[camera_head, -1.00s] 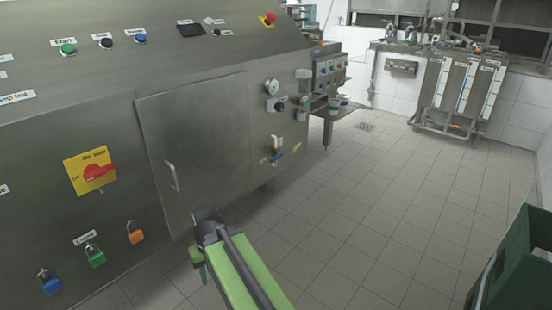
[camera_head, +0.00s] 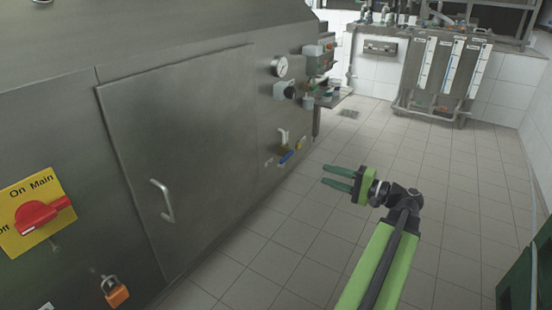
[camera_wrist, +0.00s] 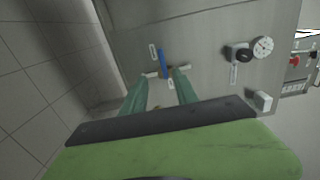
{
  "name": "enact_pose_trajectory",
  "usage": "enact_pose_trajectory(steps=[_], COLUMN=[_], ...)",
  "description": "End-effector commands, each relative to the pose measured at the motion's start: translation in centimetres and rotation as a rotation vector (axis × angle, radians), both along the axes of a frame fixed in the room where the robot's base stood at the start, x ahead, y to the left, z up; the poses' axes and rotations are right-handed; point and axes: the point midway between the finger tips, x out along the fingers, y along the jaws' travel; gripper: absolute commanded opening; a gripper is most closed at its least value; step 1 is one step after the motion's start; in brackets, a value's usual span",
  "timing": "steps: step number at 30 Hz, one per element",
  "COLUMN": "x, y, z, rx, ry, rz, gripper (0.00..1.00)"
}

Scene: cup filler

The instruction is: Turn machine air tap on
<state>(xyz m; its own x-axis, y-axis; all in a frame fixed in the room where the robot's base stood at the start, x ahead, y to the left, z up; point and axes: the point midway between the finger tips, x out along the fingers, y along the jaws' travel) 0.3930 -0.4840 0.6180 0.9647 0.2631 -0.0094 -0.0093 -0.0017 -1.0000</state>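A small tap with a blue lever (camera_head: 286,157) sits low on the right end of the steel machine's front. Its label is too small to read, so I cannot confirm it is the air tap. In the wrist view the blue lever (camera_wrist: 163,63) runs up and down the picture, across a brass-coloured body. My gripper (camera_head: 324,175) is to the right of the tap in the head view, apart from the machine. Its two green fingers are open and empty. In the wrist view the tap lies ahead, between and beyond the fingertips (camera_wrist: 158,76).
Above the tap are a pressure gauge (camera_head: 280,66), a black knob (camera_head: 290,91) and a white fitting (camera_head: 283,135). A closed door with a handle (camera_head: 163,200) and a red main switch (camera_head: 42,213) are to the left. Tiled floor is free around my arm; a green crate (camera_head: 527,275) stands at right.

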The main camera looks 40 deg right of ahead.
Motion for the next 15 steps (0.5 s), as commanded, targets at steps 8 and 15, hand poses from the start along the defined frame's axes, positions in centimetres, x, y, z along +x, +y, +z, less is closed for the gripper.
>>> enact_pose_trajectory(steps=[8,15], x=[0.4,5.8], y=[-0.3,1.0], z=[0.3,0.2], rx=[0.002,0.002], ry=[-0.011,-0.010], rz=[-0.015,-0.015], gripper=[0.35,0.35])
